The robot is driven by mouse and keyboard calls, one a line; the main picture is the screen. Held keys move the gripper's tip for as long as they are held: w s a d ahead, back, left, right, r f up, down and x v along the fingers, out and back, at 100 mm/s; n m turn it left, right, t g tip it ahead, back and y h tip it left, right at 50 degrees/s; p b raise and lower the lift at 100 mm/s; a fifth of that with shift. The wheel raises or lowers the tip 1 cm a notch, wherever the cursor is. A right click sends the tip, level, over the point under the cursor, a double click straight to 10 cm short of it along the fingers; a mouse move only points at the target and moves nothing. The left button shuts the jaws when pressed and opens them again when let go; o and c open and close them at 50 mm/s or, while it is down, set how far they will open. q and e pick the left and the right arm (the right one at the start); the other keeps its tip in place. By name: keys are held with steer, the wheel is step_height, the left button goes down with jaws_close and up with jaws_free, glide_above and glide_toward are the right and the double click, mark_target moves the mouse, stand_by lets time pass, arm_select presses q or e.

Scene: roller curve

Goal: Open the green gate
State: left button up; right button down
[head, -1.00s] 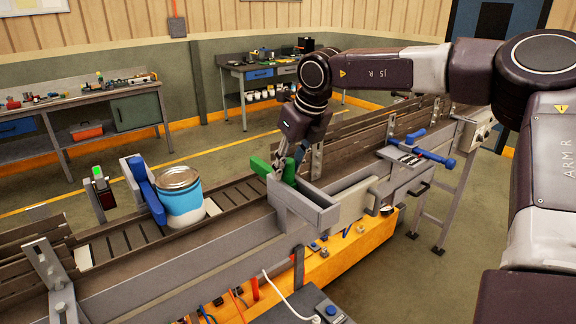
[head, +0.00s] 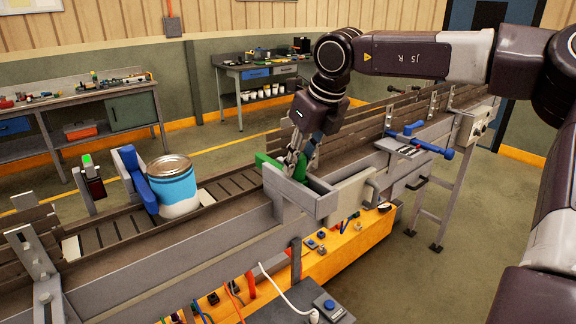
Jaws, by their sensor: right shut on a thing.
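The green gate (head: 268,160) lies at the conveyor, beside the grey metal bracket in the middle of the head view. Its green part runs past both sides of my right gripper (head: 296,162). My right gripper reaches down from above and is shut on the green gate. The fingers and dark wrist hide part of the gate, so its exact angle is hard to tell. My left gripper is not in view.
A blue and white can (head: 173,187) with a metal lid stands on the rollers, next to a blue paddle (head: 138,180). A blue-handled lever (head: 430,147) sits to the right. Workbenches (head: 80,125) stand behind, apart from the conveyor.

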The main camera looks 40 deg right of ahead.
steer(key=s+b, duration=0.1)
steer(key=s, duration=0.1)
steer(key=s+b, duration=0.1)
steer(key=s, duration=0.1)
steer(key=s+b, duration=0.1)
steer(key=s, duration=0.1)
steer(key=shift+d, duration=0.25)
steer(key=c, duration=2.1)
jaws_free()
steer(key=o, duration=0.5)
steer(key=shift+s, duration=0.3)
steer(key=shift+w, duration=0.1)
